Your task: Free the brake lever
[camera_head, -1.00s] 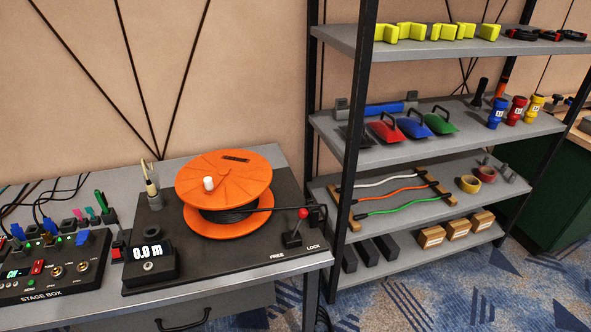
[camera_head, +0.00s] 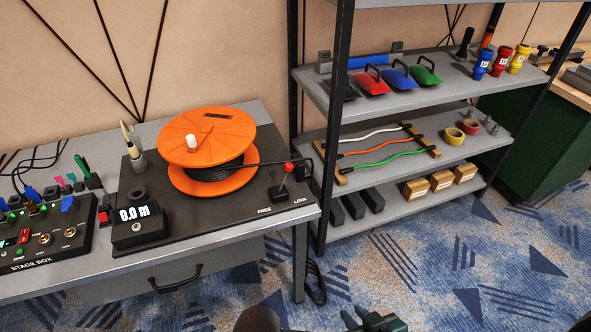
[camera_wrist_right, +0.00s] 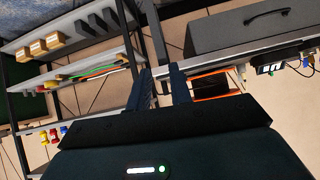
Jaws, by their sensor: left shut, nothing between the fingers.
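The brake lever (camera_head: 281,185) has a red knob and stands on the front right of the black reel base. It leans slightly right, toward the word LOCK; FREE is printed to its left. The orange cable reel (camera_head: 207,137) is beside it. My left gripper (camera_head: 258,319) shows only as a dark rounded shape at the bottom edge, mostly cut off, shut and empty. My right gripper (camera_head: 375,320) is at the bottom edge, right of the table. In the right wrist view its fingers (camera_wrist_right: 164,85) are parted with nothing between them. Both are well short of the lever.
A length display (camera_head: 139,215) reads 0.0 m. The stage box (camera_head: 45,236) stands left of it. A shelf rack (camera_head: 343,130) stands close to the table's right, its post near the lever. A drawer handle (camera_head: 176,284) sticks out below. Carpet (camera_head: 420,262) is clear in front of the shelves.

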